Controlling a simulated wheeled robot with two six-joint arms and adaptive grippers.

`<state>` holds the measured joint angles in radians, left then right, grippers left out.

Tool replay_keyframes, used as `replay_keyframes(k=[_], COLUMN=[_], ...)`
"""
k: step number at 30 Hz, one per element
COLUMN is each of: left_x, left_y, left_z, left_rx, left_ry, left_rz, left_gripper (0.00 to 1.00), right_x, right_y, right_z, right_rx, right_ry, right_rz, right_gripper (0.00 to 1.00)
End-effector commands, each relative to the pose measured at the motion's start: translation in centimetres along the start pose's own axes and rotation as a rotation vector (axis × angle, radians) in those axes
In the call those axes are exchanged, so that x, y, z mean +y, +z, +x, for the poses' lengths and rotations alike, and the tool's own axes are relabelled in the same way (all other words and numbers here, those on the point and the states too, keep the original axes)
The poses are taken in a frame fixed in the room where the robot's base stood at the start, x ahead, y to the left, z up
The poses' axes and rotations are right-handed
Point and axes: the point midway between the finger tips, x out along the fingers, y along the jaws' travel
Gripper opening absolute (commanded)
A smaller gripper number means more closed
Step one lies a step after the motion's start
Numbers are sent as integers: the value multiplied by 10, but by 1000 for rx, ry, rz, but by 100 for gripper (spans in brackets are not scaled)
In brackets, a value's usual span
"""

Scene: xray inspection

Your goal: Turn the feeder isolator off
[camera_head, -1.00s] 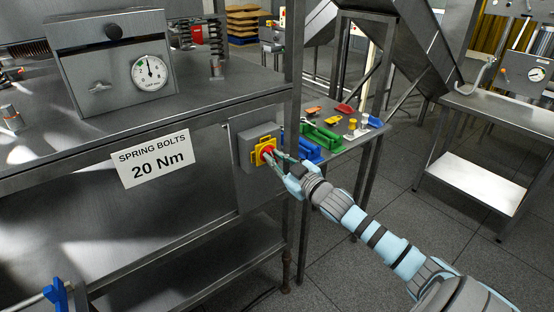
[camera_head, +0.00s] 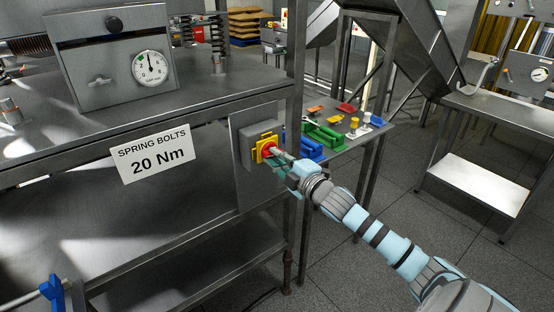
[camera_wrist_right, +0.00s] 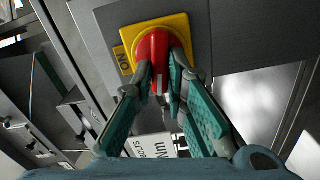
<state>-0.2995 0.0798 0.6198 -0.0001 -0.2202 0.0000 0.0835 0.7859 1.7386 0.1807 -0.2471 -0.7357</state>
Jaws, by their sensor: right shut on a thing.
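The feeder isolator is a red rotary handle on a yellow plate (camera_head: 258,155), fixed to a grey box (camera_head: 244,133) on the bench's side. My right gripper (camera_head: 277,158) is shut on the red handle. In the right wrist view the red handle (camera_wrist_right: 153,50) sits between the two green fingers of the gripper (camera_wrist_right: 158,85). The yellow plate (camera_wrist_right: 182,24) there carries an "ON" label (camera_wrist_right: 124,60) at its left. The tip of the handle is partly hidden by the fingers.
A sign reading "SPRING BOLTS 20 Nm" (camera_head: 153,155) hangs left of the isolator. A gauge box (camera_head: 112,62) stands on the steel bench. A small table (camera_head: 345,140) with coloured parts is just behind my right gripper.

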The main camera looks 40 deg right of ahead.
Motion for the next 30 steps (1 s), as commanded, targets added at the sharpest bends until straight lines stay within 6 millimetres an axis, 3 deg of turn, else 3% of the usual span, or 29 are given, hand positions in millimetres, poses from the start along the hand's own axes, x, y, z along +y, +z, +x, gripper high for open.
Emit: replay_keyframes(k=[12,29,30], left_x=[0,1,0], left_y=[1,1,1], left_z=[5,6,6], left_rx=[0,0,0], left_ry=[0,0,0], left_rz=[0,0,0], left_gripper=[40,40,40], right_x=[0,1,1], right_y=[0,0,0], right_z=[0,0,0], right_rx=[0,1,1], right_ry=[2,4,4], right_rz=[-212,-247,-247], right_gripper=[0,0,18])
